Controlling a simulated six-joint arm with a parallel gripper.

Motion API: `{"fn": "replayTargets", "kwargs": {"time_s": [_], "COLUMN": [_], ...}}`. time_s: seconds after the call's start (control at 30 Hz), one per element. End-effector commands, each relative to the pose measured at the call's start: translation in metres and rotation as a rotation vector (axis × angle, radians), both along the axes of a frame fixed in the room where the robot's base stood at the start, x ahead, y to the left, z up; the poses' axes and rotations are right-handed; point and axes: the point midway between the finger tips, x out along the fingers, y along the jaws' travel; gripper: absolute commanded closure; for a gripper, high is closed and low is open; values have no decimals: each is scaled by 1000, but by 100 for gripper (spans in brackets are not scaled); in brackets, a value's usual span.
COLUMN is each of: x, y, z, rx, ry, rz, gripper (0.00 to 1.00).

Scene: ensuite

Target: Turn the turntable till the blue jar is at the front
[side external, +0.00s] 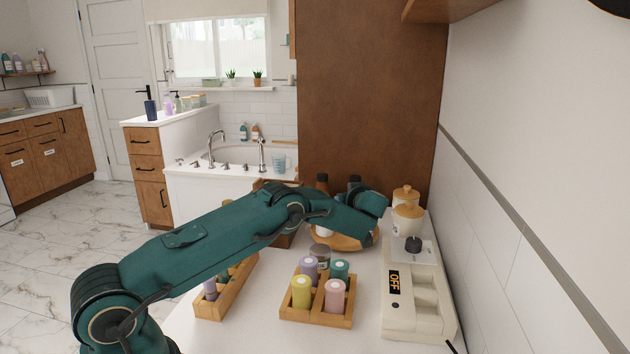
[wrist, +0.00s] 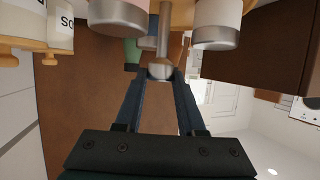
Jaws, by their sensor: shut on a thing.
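The round wooden turntable (side external: 350,242) stands on the white counter, partly hidden behind my arm in the side view. In the wrist view, which is upside down, its metal post ends in a rounded knob (wrist: 160,70) between my fingertips. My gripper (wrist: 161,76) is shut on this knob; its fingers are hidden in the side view. Around the post are a pinkish jar (wrist: 118,14) and a cream jar (wrist: 218,16) with silver lids, and a green one (wrist: 132,50) behind. I cannot make out a blue jar for certain.
A wooden crate of several coloured bottles (side external: 316,314) and a long wooden box (side external: 228,293) stand nearer the camera. A white device with an OFF display (side external: 410,310) and wooden-lidded canisters (side external: 407,222) stand at the right. A brown panel (side external: 370,90) rises behind.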

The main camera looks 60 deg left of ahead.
Motion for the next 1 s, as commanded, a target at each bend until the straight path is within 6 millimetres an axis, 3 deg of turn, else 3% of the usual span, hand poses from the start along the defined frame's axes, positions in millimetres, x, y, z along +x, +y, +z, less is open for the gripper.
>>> {"fn": "replayTargets", "kwargs": {"time_s": [0.3, 0.33, 0.4, 0.77, 1.0], "x": [0, 0, 0, -1, -7], "y": [0, -1, -1, -2, -16], "z": [3, 3, 3, 1, 8], "rx": [2, 2, 1, -2, 0], "ry": [-5, -5, -5, -1, -1], "rz": [9, 9, 8, 6, 4], "gripper": [100, 58, 31, 31, 31]}}
